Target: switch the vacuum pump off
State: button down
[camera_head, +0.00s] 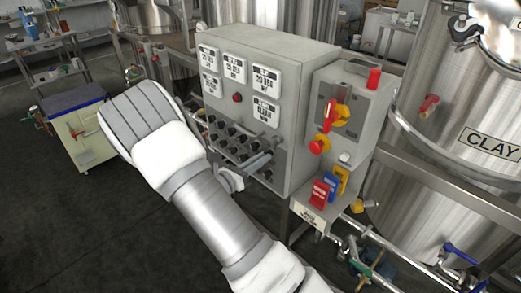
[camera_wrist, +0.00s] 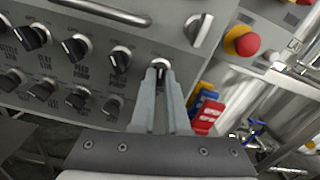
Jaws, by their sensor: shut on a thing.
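My gripper (camera_wrist: 160,72) is shut on the rightmost black knob (camera_wrist: 160,65) of the upper knob row in the wrist view. The fingers come from below and cover most of this knob and the place under it, so its label cannot be read. Other black pointer knobs, such as one (camera_wrist: 118,58) just to the left, stand on the grey panel with printed labels below them.
A metal handle bar (camera_wrist: 100,10) and a larger silver knob (camera_wrist: 198,30) lie above the fingers. A red emergency button (camera_wrist: 242,42) is to the right. Red and blue tags (camera_wrist: 207,115) hang nearby. A steel tank (camera_head: 470,90) and pipes stand right; a cart (camera_head: 80,130) stands left.

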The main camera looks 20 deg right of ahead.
jog(key=shift+n+p, duration=1.4)
jog(key=shift+n, duration=0.3)
jog(key=c, duration=0.9)
grip_release()
jog(key=shift+a, duration=0.1)
jog(key=v, duration=1.7)
jog(key=shift+s+a+b, duration=0.1)
jog(key=shift+a+b, duration=0.05)
jog(key=shift+b, duration=0.15)
jog(key=shift+r, duration=0.1)
